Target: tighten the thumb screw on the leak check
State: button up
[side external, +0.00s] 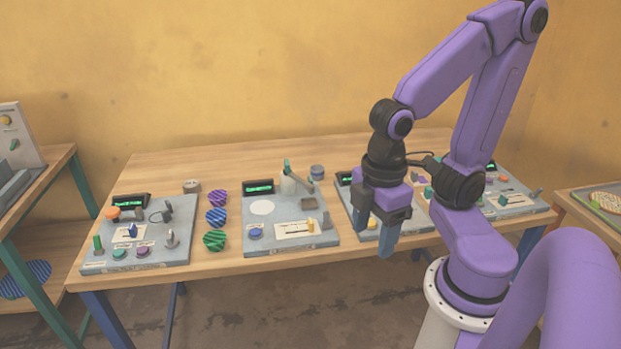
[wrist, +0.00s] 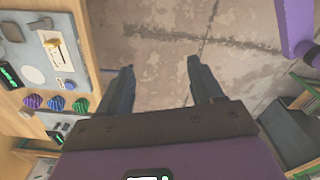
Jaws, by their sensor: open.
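Several grey panels stand along the wooden table in the side view; their labels are too small to read, so I cannot tell which is the leak check. The left panel (side external: 190,215) carries a grey upright wing-shaped part (side external: 171,239) that may be a thumb screw, but I cannot be sure. My gripper (side external: 375,240) is open and empty, pointing down by the table's front edge, in front of the third panel, which it partly hides. In the wrist view my gripper's two fingers (wrist: 160,66) are spread over bare floor.
Three striped discs, purple (side external: 217,198), blue (side external: 216,217) and green (side external: 215,240), lie between the left panel and the middle panel (side external: 270,222). Side tables stand left and right. Bare tabletop (side external: 245,152) runs along the back.

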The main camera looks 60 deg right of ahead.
jog(key=w+r+m, duration=0.1)
jog(key=w+r, duration=0.1)
jog(key=w, duration=1)
jog(key=m, duration=0.2)
send_over(311, 178)
notch_tip(311, 178, down, 2)
notch_tip(311, 178, down, 16)
jog(key=shift+f, duration=0.25)
jog(key=shift+w, duration=0.1)
jog(key=c, duration=1.1)
